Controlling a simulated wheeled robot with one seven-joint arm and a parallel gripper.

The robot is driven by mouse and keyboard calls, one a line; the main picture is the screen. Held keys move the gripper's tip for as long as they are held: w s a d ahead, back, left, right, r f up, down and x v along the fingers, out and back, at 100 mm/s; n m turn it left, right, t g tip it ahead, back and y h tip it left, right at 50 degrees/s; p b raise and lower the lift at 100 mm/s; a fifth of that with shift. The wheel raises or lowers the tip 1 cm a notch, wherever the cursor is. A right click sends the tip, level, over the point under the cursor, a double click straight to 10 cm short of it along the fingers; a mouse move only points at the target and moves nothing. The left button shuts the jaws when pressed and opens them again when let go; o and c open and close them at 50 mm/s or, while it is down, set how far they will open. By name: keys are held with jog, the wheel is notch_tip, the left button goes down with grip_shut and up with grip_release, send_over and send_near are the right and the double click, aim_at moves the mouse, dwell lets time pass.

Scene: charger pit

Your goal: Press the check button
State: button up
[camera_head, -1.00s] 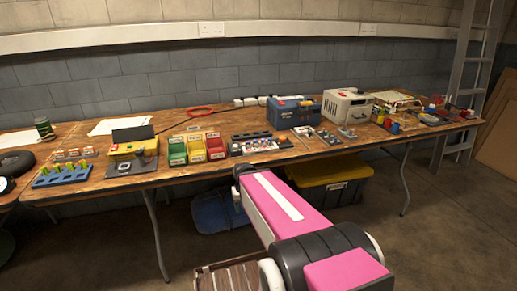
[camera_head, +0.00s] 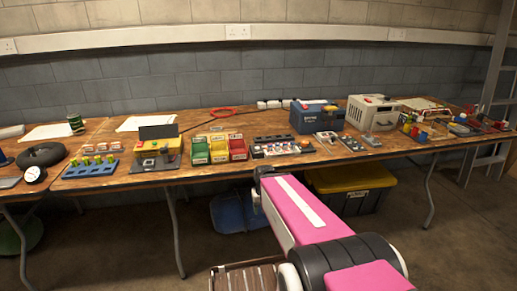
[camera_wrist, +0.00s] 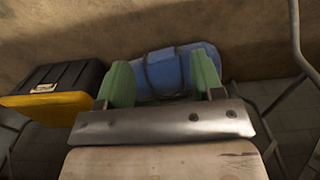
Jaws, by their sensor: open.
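A yellow device with a raised black lid and a dark plate in front (camera_head: 158,154) stands on the left part of the workbench (camera_head: 225,178). A pale box (camera_head: 373,113) with a red part on top stands on the right part. No button marked as the check button can be made out at this size. My gripper (camera_wrist: 160,80) is open and empty in the wrist view, its two green fingers apart. It points at the area under the bench, away from the bench-top things. In the head view its fingers are hidden behind my pink arm.
Green, yellow and red bins (camera_head: 219,149), a blue toolbox (camera_head: 315,117) and a blue rack of batteries (camera_head: 91,167) crowd the bench. Below are a black crate with a yellow lid (camera_head: 352,179) and a blue bag (camera_wrist: 172,72). Thin metal legs hold the bench.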

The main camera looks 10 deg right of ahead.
dwell(0.3)
grip_shut()
dwell(1.6)
